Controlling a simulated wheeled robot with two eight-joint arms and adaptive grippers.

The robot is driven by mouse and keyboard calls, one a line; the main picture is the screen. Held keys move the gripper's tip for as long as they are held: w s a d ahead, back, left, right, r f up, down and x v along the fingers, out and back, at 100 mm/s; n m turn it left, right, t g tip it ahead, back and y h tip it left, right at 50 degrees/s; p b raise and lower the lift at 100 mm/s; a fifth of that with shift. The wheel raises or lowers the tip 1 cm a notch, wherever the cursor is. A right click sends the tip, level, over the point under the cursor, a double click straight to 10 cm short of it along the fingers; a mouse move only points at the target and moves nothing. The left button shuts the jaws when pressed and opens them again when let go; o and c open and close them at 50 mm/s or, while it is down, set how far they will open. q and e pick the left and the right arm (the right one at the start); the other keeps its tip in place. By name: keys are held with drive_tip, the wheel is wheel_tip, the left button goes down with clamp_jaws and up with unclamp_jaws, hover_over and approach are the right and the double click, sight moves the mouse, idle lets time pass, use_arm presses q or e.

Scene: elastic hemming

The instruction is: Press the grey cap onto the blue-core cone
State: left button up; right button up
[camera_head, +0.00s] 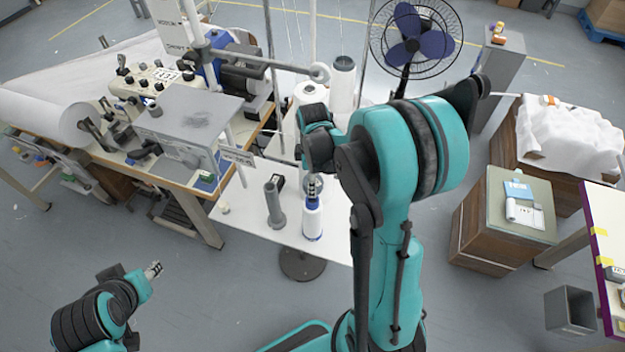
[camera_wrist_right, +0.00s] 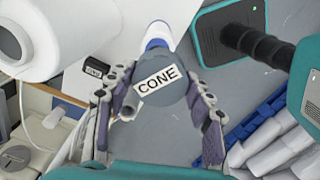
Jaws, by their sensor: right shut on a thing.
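The grey cap (camera_wrist_right: 162,88), with a white CONE label on its face, sits between the fingers of my right gripper (camera_wrist_right: 160,105) in the right wrist view. The right gripper is shut on it. The blue-core cone (camera_head: 312,222) stands upright on the white table, directly under the right gripper (camera_head: 313,184) in the head view. Its blue and white top (camera_wrist_right: 158,36) shows just behind the cap. I cannot tell whether cap and cone touch. My left gripper (camera_head: 153,270) is low at the left, away from the table; its fingertips are too small to judge.
A grey upright post (camera_head: 274,205) stands on the white table (camera_head: 245,215) just left of the cone. White thread cones (camera_head: 343,85) and thin poles stand behind. A sewing workbench (camera_head: 190,190) is at the left, a fan (camera_head: 410,45) behind.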

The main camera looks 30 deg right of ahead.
sight(312, 199)
drive_tip(key=shift+w+f+b, duration=0.35)
drive_tip(key=shift+w+f, duration=0.05)
drive_tip(key=shift+w, duration=0.05)
drive_tip(key=shift+s+f+b, duration=0.15)
drive_tip(key=shift+f+b, duration=0.4)
wheel_tip(312, 199, down, 3)
drive_tip(key=b, duration=0.3)
drive_tip(key=shift+f, duration=0.2)
drive_tip(key=shift+f+b, duration=0.4)
use_arm(q)
drive_tip(key=f, duration=0.5)
drive_tip(key=shift+w+f, duration=0.3)
drive_tip(key=shift+f, duration=0.05)
use_arm(e)
drive_tip(key=shift+f, duration=2)
drive_tip(key=o, duration=1)
drive_tip(key=shift+o, duration=0.2)
